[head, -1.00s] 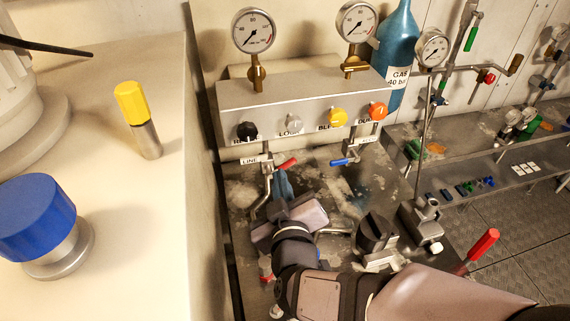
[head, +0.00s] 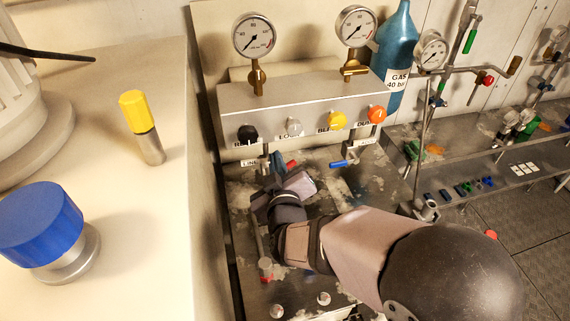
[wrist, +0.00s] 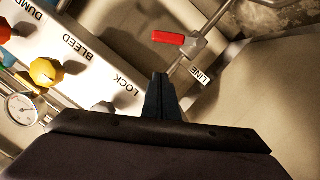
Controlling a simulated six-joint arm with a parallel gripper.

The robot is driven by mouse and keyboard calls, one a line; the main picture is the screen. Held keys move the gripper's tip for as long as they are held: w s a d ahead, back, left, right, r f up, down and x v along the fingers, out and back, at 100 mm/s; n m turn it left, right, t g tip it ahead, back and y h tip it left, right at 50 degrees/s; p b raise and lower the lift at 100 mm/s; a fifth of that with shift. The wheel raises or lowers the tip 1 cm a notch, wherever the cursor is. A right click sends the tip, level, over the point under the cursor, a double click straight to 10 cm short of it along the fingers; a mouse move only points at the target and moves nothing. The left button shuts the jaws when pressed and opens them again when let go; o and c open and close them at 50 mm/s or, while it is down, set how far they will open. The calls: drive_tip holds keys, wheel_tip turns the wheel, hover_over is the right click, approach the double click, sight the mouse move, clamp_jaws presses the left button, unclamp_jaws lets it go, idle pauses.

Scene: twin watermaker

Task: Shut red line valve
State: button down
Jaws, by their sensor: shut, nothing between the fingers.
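The red line valve has a red lever handle (head: 291,164), partly hidden behind my gripper in the head view. In the wrist view the handle (wrist: 168,37) lies level, pointing left from its metal valve body (wrist: 193,47) on a slanting pipe. The LINE label (wrist: 201,77) is just below the valve there. My gripper (head: 277,161) is below the panel, close to the handle. In the wrist view its dark fingers (wrist: 160,78) are together and empty, a little below the handle. I cannot tell whether they touch the pipe.
The panel with black (head: 247,133), grey (head: 293,127), yellow (head: 337,119) and orange (head: 377,114) knobs stands behind the valve. A blue-handled valve (head: 339,163) is to its right. Two gauges rise above the panel, and a blue gas bottle (head: 398,55) stands beside it.

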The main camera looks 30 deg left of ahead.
sight(292, 167)
drive_tip(key=f, duration=0.1)
drive_tip(key=w+f, duration=0.2)
drive_tip(key=shift+w+d+f+p, duration=0.25)
drive_tip(key=shift+d+f+p, duration=0.1)
drive_tip(key=shift+d, duration=0.05)
drive_tip(key=shift+w+d+f+m+b, duration=0.3)
drive_tip(key=shift+m+b, duration=0.2)
drive_tip(key=shift+b, duration=0.35)
drive_tip(key=m+b, duration=0.1)
drive_tip(key=b, duration=0.1)
drive_tip(key=w+d+f+m+g+y+b, duration=0.1)
drive_tip(key=b, duration=0.1)
drive_tip(key=shift+f+m, duration=0.25)
drive_tip(key=shift+m, duration=0.15)
drive_tip(key=shift+f+b, duration=0.15)
drive_tip(key=shift+b, duration=0.45)
